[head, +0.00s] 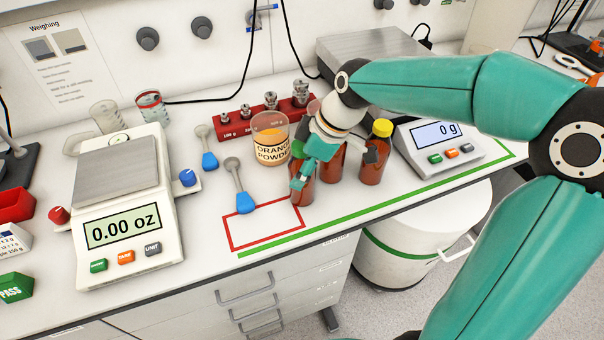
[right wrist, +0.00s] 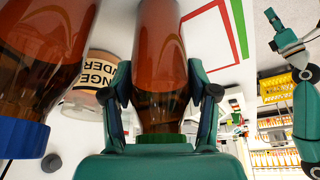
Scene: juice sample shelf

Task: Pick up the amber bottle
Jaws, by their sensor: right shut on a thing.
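An amber bottle with a green cap (head: 302,195) is at the right corner of the red outline on the bench. My right gripper (head: 303,176) is shut on it, reaching down from the upper right. In the right wrist view the amber bottle (right wrist: 162,65) sits between the two fingers (right wrist: 162,95), its green cap close to the palm. I cannot tell whether its base touches the bench. My left gripper (right wrist: 274,20) shows small at the right wrist view's upper right edge; its jaws are unclear.
A second amber bottle (head: 332,165) and a yellow-capped one (head: 373,163) stand close by on the right. A blue-capped bottle (right wrist: 35,70) is near in the right wrist view. The orange powder beaker (head: 270,140) is behind. Scales (head: 130,205) stand at left. The red outline (head: 265,228) is clear inside.

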